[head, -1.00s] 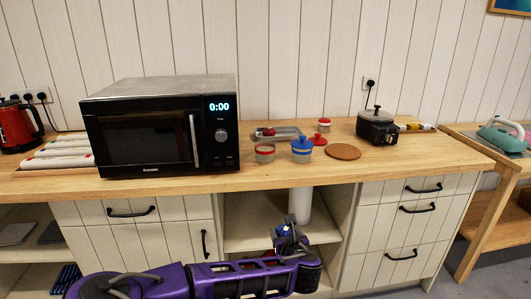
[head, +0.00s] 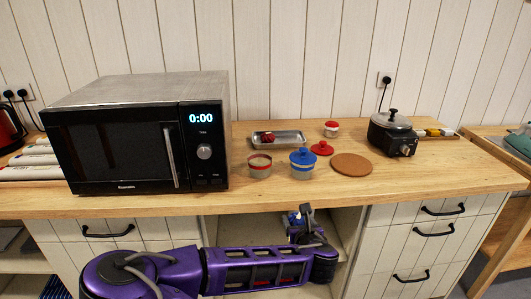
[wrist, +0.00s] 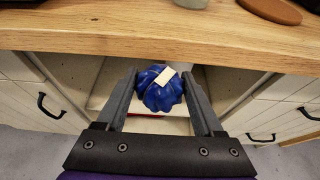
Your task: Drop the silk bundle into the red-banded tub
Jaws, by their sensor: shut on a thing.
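My gripper (wrist: 158,78) is shut on a blue silk bundle (wrist: 160,93), a ribbed, rounded bundle with a pale tag on top. In the head view my gripper (head: 301,219) is below the counter's front edge, before the open shelf, with a little blue of the bundle showing. The red-banded tub (head: 260,168) stands on the counter, right of the microwave. It is grey with a red band and has no lid on; its inside is mostly hidden. The gripper is in front of it and lower.
A blue-lidded, blue-banded tub (head: 302,164) stands right of the red-banded one. Nearby are a red lid (head: 321,148), a metal tray (head: 293,138) holding a red bundle, a red-lidded jar (head: 331,131), a cork mat (head: 351,164) and a cooker (head: 392,138). The microwave (head: 125,140) stands left.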

